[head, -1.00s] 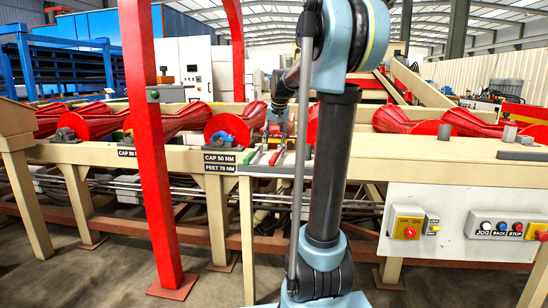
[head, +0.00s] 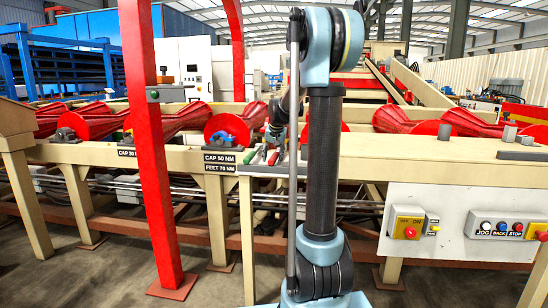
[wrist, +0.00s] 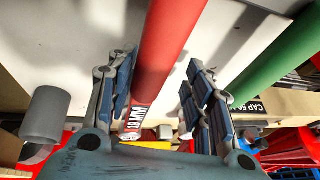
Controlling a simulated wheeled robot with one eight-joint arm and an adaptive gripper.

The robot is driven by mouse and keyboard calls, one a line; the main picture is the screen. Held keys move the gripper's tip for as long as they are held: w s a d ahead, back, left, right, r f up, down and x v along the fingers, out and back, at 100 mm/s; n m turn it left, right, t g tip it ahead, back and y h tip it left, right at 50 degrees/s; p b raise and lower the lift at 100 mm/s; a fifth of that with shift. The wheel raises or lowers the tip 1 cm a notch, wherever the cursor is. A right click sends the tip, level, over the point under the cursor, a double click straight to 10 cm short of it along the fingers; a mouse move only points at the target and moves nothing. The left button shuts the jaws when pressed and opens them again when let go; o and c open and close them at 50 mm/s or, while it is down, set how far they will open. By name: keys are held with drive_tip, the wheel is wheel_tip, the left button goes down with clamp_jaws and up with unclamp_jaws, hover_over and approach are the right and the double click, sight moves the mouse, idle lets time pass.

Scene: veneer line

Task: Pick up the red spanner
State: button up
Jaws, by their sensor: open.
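The red spanner (wrist: 168,55) shows in the wrist view as a thick red bar with a white-lettered label near its lower end. It runs between the two spread fingers of my gripper (wrist: 160,68), with a visible gap on each side. In the head view the red spanner (head: 274,157) lies on a small pale shelf at the front of the line. My gripper (head: 273,138) is just above it there, partly hidden by my arm. The far end of the spanner is out of the wrist view.
A green-handled tool (wrist: 265,62) lies to the right of the red spanner, close to the right finger. A grey cylinder (wrist: 46,112) stands to the left. The pale shelf (head: 262,171) sits beside a sign (head: 220,162) on the beige frame.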

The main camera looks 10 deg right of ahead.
clamp_jaws()
idle(0.3)
